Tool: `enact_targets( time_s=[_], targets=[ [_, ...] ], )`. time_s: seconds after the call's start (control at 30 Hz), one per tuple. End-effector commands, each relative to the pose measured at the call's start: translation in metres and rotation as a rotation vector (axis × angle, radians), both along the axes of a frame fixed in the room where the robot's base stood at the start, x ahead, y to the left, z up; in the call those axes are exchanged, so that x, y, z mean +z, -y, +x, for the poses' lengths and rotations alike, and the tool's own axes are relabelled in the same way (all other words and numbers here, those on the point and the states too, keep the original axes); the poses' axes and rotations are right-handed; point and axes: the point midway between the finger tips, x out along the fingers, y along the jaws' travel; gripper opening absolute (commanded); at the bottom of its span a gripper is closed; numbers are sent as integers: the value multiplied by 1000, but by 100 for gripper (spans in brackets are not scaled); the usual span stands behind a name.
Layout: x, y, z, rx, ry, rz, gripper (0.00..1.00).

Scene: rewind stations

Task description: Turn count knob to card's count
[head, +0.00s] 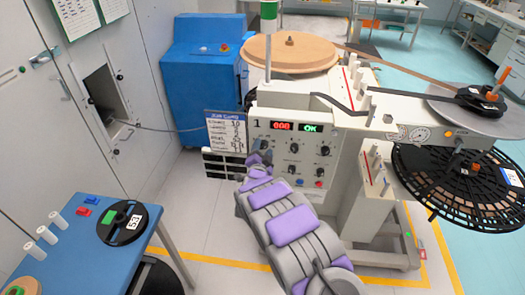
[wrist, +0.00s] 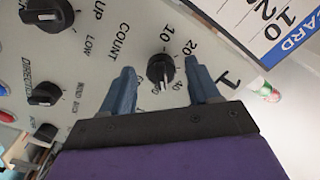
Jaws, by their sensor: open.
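The count knob (wrist: 160,70) is black and round with a pale pointer line, beside the word COUNT on the panel (wrist: 95,60). Its pointer faces down in the wrist view, toward the 30 side of the printed scale; the exact mark is hard to read. My gripper (wrist: 159,66) is open, with one blue-grey finger on each side of the knob; I cannot tell whether they touch it. In the head view my gripper (head: 258,157) is at the panel's left edge and largely hides this knob. The job card (head: 227,132) hangs left of the panel; its lines are too small to read there. Its edge shows in the wrist view (wrist: 260,22) with a 10.
More black knobs (head: 293,148) sit right of my gripper. A red display (head: 281,126) and a green OK display (head: 311,128) are above. A blue cabinet (head: 203,85) stands behind, a blue table (head: 80,240) with a reel at left. Floor between is clear.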

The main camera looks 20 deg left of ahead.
Motion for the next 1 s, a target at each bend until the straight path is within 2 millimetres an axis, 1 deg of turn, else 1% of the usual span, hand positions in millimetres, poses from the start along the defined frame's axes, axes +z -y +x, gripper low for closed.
enact_targets(
  time_s=[0.1, 0.13, 0.7, 1.0],
  targets=[
    [0, 0, 0, 0, 0, 0, 61],
    [0, 0, 0, 0, 0, 0, 59],
    [0, 1, 0, -1, -1, 1, 5],
    [0, 1, 0, -1, 6, -38, 5]
  ],
)
